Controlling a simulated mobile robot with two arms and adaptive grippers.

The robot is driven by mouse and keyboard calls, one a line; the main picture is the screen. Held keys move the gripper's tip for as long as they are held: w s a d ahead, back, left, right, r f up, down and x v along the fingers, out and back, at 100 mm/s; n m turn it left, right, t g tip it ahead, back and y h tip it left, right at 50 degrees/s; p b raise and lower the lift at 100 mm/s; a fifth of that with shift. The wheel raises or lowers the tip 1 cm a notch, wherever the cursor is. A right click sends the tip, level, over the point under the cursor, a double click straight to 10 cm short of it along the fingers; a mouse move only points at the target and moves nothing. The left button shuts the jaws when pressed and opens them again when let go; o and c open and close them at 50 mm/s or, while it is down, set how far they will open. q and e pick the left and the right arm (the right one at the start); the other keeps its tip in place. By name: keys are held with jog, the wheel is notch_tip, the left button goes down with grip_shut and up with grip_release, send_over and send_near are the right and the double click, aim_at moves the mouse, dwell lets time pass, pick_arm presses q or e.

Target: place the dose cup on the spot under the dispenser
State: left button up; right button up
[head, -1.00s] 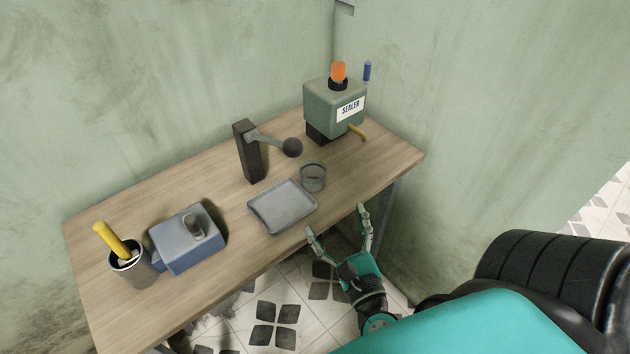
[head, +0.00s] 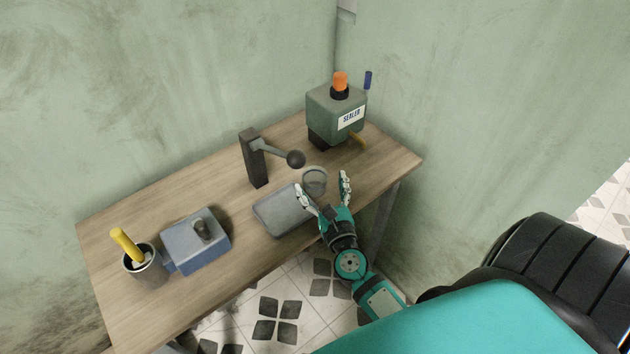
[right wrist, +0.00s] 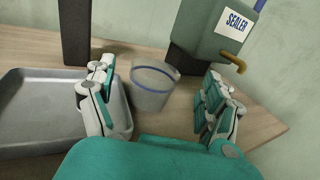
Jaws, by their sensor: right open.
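The dose cup (head: 314,181) is a clear, upright cup standing on the table, right of the grey tray. In the right wrist view the cup (right wrist: 154,88) shows a blue band near its rim. My right gripper (head: 322,184) is open, its fingers on either side of the space just in front of the cup; in the right wrist view the gripper (right wrist: 158,105) frames the cup without visible contact. The dispenser (head: 335,112) is a green box labelled SEALER with an orange cap and a brass spout (right wrist: 233,62). The spot under the spout cannot be made out. My left gripper is not in view.
The grey tray (head: 275,214) lies left of my right gripper. A dark post with a ball-ended lever (head: 257,160) stands behind it. A blue box (head: 195,242) and a cup holding a yellow-handled tool (head: 147,268) stand at the left. Bare table lies right of the cup.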

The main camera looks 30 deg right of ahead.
aim_at(315, 175)
jog(key=x, duration=0.4)
jog(key=shift+w+a+f+p, duration=0.1)
jog(key=shift+w+f+p, duration=0.2)
jog(key=shift+p, duration=0.1)
jog(key=shift+r, duration=0.1)
jog(key=shift+s, duration=0.1)
jog(key=shift+c, duration=0.4)
jog(key=c, duration=1.2)
jog(key=shift+o, duration=0.2)
